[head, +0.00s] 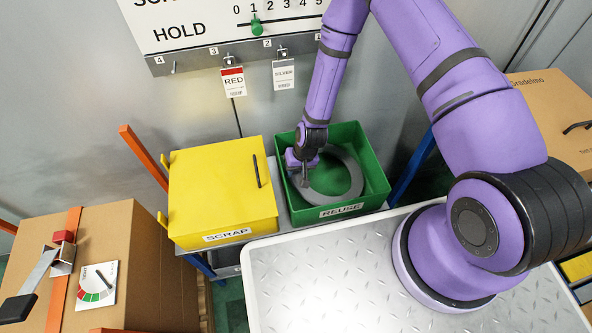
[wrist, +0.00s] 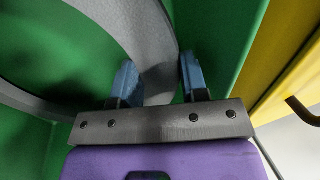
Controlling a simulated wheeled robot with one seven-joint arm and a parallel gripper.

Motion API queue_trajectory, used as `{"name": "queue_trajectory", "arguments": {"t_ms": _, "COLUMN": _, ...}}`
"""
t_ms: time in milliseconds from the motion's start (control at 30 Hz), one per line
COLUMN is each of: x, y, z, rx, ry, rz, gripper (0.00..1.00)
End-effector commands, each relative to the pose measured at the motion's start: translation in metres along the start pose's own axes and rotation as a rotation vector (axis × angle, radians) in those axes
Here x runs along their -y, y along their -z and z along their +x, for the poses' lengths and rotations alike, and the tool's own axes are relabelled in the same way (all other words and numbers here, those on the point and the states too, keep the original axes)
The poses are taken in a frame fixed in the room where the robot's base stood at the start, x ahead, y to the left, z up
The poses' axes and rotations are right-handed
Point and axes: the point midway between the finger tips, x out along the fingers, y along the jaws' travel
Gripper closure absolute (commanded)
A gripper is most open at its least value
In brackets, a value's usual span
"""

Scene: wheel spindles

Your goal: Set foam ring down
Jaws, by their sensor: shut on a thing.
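The grey foam ring (head: 352,180) is inside the green bin (head: 376,178) labelled REUSE, within its walls. My gripper (head: 304,174) reaches down into the bin at the ring's left side. In the wrist view, the ring (wrist: 140,45) passes between the two blue fingers of my gripper (wrist: 160,82), which are shut on its band. The green bin wall (wrist: 222,40) rises close beside the right finger. I cannot tell whether the ring touches the bin floor.
A closed yellow box (head: 222,190) labelled SCRAP stands left of the green bin; its side also shows in the wrist view (wrist: 285,60). Tags hang from a rail (head: 200,58) behind the bin. A metal tabletop (head: 330,280) lies in front, and a cardboard box (head: 150,260) stands at left.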

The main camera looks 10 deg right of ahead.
Motion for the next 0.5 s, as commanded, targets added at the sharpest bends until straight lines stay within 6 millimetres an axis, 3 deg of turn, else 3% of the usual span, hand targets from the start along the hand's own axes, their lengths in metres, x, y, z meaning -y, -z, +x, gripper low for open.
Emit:
{"name": "queue_trajectory", "arguments": {"t_ms": 367, "x": -0.0011, "y": -0.0001, "z": 0.0044, "rx": 0.000, "ry": 0.000, "rz": 0.000, "gripper": 0.82}}
{"name": "queue_trajectory", "arguments": {"t_ms": 400, "x": -0.0012, "y": -0.0001, "z": 0.0049, "rx": 0.000, "ry": 0.000, "rz": 0.000, "gripper": 0.57}}
{"name": "queue_trajectory", "arguments": {"t_ms": 433, "x": -0.0011, "y": 0.0000, "z": 0.0047, "rx": 0.000, "ry": 0.000, "rz": 0.000, "gripper": 0.50}}
{"name": "queue_trajectory", "arguments": {"t_ms": 500, "x": -0.0011, "y": 0.0000, "z": 0.0045, "rx": -0.001, "ry": 0.000, "rz": 0.000, "gripper": 0.49}}
